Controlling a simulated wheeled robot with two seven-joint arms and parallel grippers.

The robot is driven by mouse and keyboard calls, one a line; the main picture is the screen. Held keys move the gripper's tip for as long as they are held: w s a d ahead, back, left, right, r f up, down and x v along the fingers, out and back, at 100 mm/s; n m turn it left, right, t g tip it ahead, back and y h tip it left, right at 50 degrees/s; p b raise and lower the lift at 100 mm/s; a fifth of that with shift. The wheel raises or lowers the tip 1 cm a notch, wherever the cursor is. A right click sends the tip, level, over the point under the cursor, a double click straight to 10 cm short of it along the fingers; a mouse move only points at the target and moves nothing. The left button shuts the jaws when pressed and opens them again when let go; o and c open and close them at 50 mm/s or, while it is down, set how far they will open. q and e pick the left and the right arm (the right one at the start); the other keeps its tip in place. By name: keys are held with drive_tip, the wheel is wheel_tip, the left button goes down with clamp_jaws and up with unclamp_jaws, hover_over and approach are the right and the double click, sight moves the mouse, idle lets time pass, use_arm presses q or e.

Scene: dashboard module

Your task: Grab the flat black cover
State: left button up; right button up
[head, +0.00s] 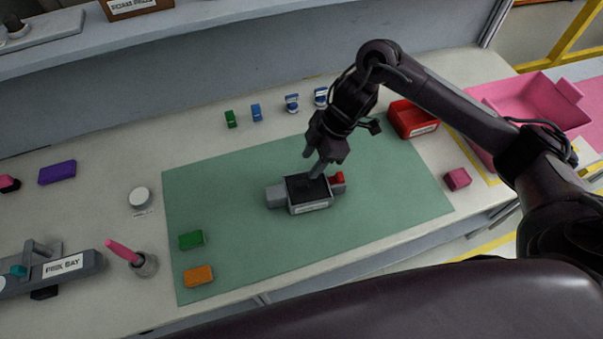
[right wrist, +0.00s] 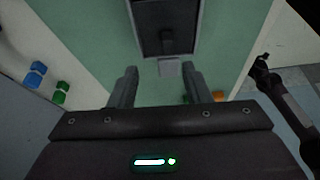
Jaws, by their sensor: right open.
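The flat black cover (head: 303,189) lies on top of a grey module (head: 311,208) in the middle of the green mat. My right gripper (head: 314,168) points down just above the far edge of the cover; I cannot tell if a fingertip touches it. In the right wrist view the cover (right wrist: 167,16) is at the top, beyond the two spread fingers of my right gripper (right wrist: 159,88), with nothing between them. The cover's far end is cut off by the top of that view. My left gripper is not in view in the head picture.
A red knob (head: 337,178) sits at the module's right end. Green (head: 191,240) and orange (head: 199,275) blocks lie on the mat (head: 235,220) at lower left. A red bin (head: 412,119) and pink block (head: 457,179) are at right. Small parts stand along the back.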

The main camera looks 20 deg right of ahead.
sight(303, 183)
drive_tip(key=f, duration=0.1)
drive_tip(key=s+a+f+p, duration=0.1)
drive_tip(key=f, duration=0.1)
drive_tip(key=shift+s+a+f, duration=0.2)
drive_tip(key=shift+s+f, duration=0.05)
drive_tip(key=p+x, duration=0.1)
drive_tip(key=x, duration=0.1)
drive_tip(key=shift+w+f, duration=0.2)
drive_tip(key=shift+f, duration=0.1)
drive_tip(key=shift+a+f, duration=0.15)
drive_tip(key=shift+f, duration=0.2)
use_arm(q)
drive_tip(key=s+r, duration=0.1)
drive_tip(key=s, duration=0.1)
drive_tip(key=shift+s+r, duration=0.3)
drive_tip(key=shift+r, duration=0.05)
use_arm(e)
clamp_jaws()
